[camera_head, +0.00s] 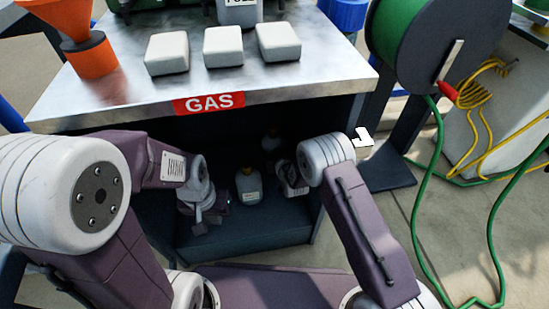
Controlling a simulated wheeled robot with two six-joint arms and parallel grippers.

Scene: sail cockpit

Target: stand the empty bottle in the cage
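The cage appears to be the dark open compartment (262,225) under the metal bench, below the red GAS sign (209,102).
On the bench top (330,75) are several pale blocks (223,46) and an orange funnel (77,40). A green hose reel (425,40) stands at the right, with green hose (418,210) and yellow cord (480,85) trailing to the floor. The compartment's front floor is clear.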

